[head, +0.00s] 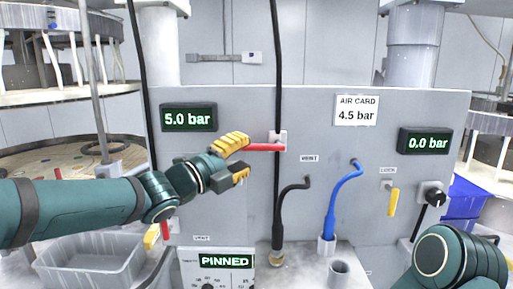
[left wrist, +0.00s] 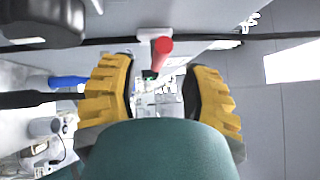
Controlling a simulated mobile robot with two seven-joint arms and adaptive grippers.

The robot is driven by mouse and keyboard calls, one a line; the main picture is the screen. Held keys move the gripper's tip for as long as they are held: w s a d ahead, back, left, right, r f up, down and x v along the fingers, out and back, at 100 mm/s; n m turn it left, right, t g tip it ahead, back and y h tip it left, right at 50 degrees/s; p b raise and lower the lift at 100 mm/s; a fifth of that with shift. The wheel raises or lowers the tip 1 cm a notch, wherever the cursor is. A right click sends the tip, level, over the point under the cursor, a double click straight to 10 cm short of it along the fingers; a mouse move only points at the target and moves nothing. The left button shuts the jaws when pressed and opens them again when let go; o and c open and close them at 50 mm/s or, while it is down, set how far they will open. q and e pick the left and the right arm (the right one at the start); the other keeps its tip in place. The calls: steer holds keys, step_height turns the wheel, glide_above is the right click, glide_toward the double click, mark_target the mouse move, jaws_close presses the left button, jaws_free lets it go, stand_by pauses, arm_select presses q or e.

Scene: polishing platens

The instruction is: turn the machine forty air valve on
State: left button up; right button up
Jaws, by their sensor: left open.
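A red lever handle (head: 265,147) lies level on the grey panel, pointing left from a small white valve body (head: 279,140) on a vertical black hose. My left gripper (head: 238,158), with yellow ridged fingers, is at the lever's free left end. In the left wrist view, the round red end of the lever (left wrist: 162,47) shows in the gap between the spread fingers (left wrist: 160,92), towards the upper side. The gripper is open, and I cannot tell whether a finger touches the lever. My right gripper is out of view; only part of that arm shows at lower right.
The panel has a 5.0 bar display (head: 188,118), an AIR CARD reading 4.5 bar (head: 356,109) and a 0.0 bar display (head: 425,142). A black hose (head: 283,215), a blue hose (head: 335,200) and a yellow lever (head: 393,201) stand right. A PINNED display (head: 226,261) is below. A grey tray (head: 88,262) sits lower left.

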mark_target(253, 148)
arm_select(q)
steer(key=shift+x, duration=2.35)
jaws_close()
